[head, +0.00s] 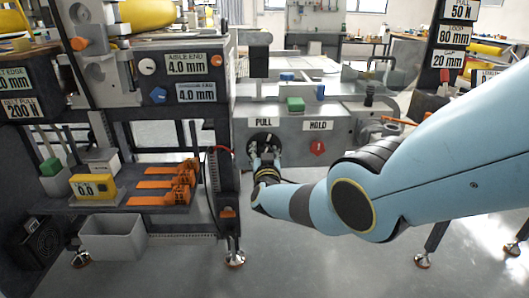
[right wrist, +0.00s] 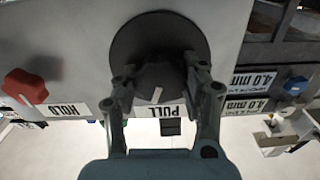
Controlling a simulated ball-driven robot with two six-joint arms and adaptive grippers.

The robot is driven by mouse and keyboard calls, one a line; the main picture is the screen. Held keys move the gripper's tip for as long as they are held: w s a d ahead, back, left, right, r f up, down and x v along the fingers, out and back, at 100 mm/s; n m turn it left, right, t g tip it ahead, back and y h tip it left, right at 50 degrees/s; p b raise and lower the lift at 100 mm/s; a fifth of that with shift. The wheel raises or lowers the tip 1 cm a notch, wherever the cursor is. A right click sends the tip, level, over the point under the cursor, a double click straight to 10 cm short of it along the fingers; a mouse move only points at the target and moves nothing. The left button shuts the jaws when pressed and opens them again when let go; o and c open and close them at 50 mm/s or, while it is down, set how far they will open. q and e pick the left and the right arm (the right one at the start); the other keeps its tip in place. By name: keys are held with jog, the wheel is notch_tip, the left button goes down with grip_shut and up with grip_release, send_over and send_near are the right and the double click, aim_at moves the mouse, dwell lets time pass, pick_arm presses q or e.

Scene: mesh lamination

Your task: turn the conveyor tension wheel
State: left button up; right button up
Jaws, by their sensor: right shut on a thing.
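The tension wheel is a dark round dial (head: 262,141) on the grey front panel, below the PULL label (head: 263,123). In the right wrist view the dial (right wrist: 160,32) fills the top middle, with a dark knob (right wrist: 158,78) that bears a pale pointer mark. My right gripper (head: 265,158) reaches the dial from the front. Its two fingers (right wrist: 160,80) stand on either side of the knob and are shut on it. The palm side of the knob is partly hidden by the gripper. My left gripper is not in view.
A red knob (head: 317,146) sits right of the dial, under the HOLD label (head: 318,125).

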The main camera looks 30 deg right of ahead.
jog(key=shift+s+a+f, duration=0.1)
jog(key=shift+f, duration=0.1)
jog(key=o, duration=1.2)
jog(key=shift+r, duration=0.15)
jog(key=v, duration=1.2)
